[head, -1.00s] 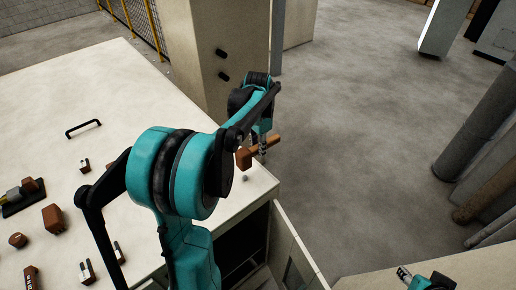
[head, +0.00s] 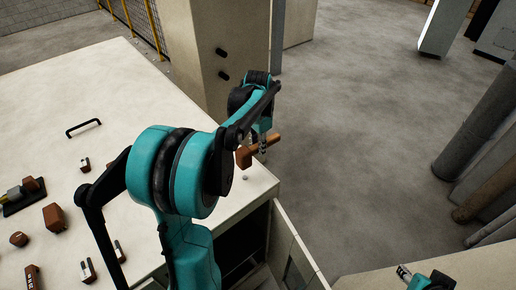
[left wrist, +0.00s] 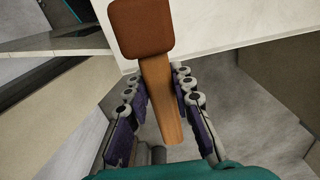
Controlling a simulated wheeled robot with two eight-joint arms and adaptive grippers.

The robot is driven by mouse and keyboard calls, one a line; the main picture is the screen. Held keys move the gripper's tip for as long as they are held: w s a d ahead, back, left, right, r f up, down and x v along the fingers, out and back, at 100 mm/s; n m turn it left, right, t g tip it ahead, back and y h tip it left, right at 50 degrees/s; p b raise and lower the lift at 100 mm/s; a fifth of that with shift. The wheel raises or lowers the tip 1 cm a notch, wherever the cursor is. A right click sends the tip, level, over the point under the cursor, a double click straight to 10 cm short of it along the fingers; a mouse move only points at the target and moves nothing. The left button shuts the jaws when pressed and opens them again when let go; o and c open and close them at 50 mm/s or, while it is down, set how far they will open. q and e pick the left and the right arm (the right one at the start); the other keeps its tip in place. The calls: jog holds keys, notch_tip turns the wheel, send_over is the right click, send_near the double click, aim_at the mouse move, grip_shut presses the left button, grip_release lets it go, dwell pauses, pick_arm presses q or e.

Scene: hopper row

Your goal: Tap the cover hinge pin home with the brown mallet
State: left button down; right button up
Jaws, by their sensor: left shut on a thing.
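The brown mallet (head: 243,158) is held by its wooden handle in my left gripper (head: 262,146), above the near right corner of the white top. In the left wrist view the mallet's reddish-brown head (left wrist: 141,28) sticks out beyond the fingertips, and its lighter handle (left wrist: 163,105) runs between the two fingers. A small grey round thing (head: 245,178) shows on the white top just below the mallet head; I cannot tell whether it is the hinge pin. My right gripper (head: 403,272) is low at the right, and its jaw opening is too small to read.
The white top (head: 130,85) carries a black handle (head: 83,128), a brown block (head: 54,218) and several small items at the left. A beige column (head: 215,50) stands behind. An open cabinet space (head: 240,250) lies below the front edge. Grey pipes (head: 485,130) stand at the right.

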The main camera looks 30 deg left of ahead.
pick_arm(q)
jog(key=shift+f, duration=0.2)
notch_tip(320, 180, down, 7)
jog(key=b, duration=0.5)
jog(key=shift+b, duration=0.35)
jog(key=shift+w+r+p, duration=0.1)
jog(key=shift+r+p, duration=0.4)
notch_tip(320, 180, up, 6)
jog(key=p, duration=0.5)
jog(key=shift+r, duration=0.3)
jog(key=shift+f, duration=0.2)
notch_tip(320, 180, up, 4)
jog(key=shift+r+p, duration=0.1)
jog(key=shift+p, duration=1.1)
